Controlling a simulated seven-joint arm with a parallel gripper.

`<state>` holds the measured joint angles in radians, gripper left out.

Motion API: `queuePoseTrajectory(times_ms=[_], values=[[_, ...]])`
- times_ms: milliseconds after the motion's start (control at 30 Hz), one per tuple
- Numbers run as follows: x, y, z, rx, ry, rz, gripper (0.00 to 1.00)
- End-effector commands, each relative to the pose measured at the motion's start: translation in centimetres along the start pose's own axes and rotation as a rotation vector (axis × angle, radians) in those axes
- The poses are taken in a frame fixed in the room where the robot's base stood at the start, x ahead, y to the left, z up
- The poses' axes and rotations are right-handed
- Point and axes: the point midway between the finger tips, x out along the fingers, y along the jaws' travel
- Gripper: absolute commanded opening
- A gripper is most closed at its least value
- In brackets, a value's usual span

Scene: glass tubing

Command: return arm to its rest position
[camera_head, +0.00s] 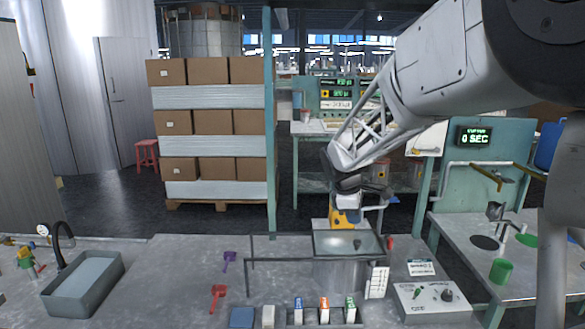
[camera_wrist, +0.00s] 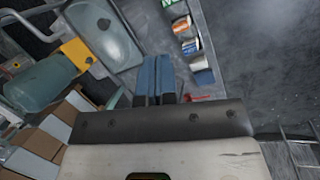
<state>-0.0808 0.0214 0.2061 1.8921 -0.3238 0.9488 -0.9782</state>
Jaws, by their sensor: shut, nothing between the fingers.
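My gripper (camera_wrist: 154,72) shows in the wrist view as two blue fingers side by side, shut with nothing between them. In the head view my arm reaches in from the upper right, and its end hangs above the far side of a glass-topped stand (camera_head: 347,243) in the middle of the workbench. The fingertips are hard to make out there. My gripper looks apart from the bench and its objects.
Colored containers sit in a rack (camera_head: 309,317) at the front. A control box (camera_head: 432,300) stands right of it. A grey basin (camera_head: 84,287) is at left. A red scoop (camera_head: 217,297) and a purple scoop (camera_head: 229,259) lie on clear bench. Stacked boxes (camera_head: 207,123) stand behind.

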Motion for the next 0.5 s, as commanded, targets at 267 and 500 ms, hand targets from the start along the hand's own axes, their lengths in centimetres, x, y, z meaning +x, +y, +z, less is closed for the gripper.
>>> queuePoseTrajectory(times_ms=[267, 500], values=[[-3.2, -6.0, 3.8, 0.219, 0.044, -0.004, 0.0], [-5.2, -11.4, 6.6, 0.409, 0.082, -0.015, 0.0]])
